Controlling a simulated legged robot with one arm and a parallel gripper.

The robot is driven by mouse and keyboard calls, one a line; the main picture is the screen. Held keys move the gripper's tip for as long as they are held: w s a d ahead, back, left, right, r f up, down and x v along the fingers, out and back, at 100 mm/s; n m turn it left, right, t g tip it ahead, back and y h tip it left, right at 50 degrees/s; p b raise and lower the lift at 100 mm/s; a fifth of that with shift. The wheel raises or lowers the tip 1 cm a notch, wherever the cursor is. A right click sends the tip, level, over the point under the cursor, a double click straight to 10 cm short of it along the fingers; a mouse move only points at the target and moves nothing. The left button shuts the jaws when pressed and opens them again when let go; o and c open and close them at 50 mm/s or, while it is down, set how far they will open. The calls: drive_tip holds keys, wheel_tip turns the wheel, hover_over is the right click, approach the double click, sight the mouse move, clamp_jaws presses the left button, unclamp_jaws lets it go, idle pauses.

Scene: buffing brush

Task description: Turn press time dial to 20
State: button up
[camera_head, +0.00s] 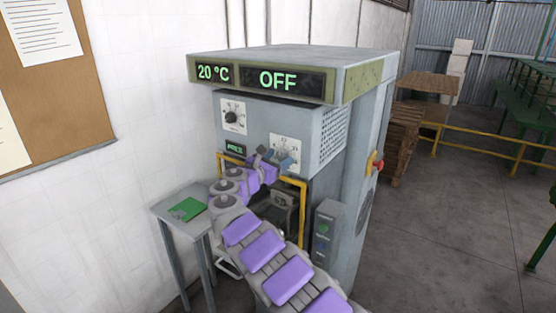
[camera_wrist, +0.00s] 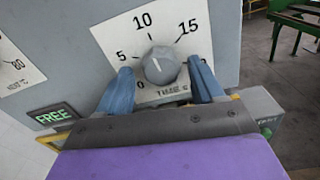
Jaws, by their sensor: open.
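The press time dial (camera_wrist: 165,68) is a round grey knob on a white scale plate (camera_wrist: 120,38) on the front of the grey machine. The plate shows 0, 5, 10 and 15. The lower right of the scale is covered by a finger, so no 20 is visible. A light mark on the knob points up and slightly left. My gripper (camera_wrist: 160,70) is open, with one blue finger on each side of the knob. I cannot tell whether either finger touches it. In the head view, my gripper (camera_head: 275,158) covers most of the dial below its plate (camera_head: 287,142).
A second dial (camera_head: 233,117) sits up and left on the machine. Displays read "20 °C" (camera_head: 213,73), "OFF" (camera_head: 278,81) and "FREE" (camera_wrist: 52,115). A yellow frame (camera_head: 303,210) surrounds the opening below. A small table (camera_head: 172,213) stands left.

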drive_tip(key=shift+w+d, duration=0.2)
drive_tip(key=shift+w, duration=0.05)
drive_tip(key=c, duration=1.1)
drive_tip(key=shift+o, duration=0.2)
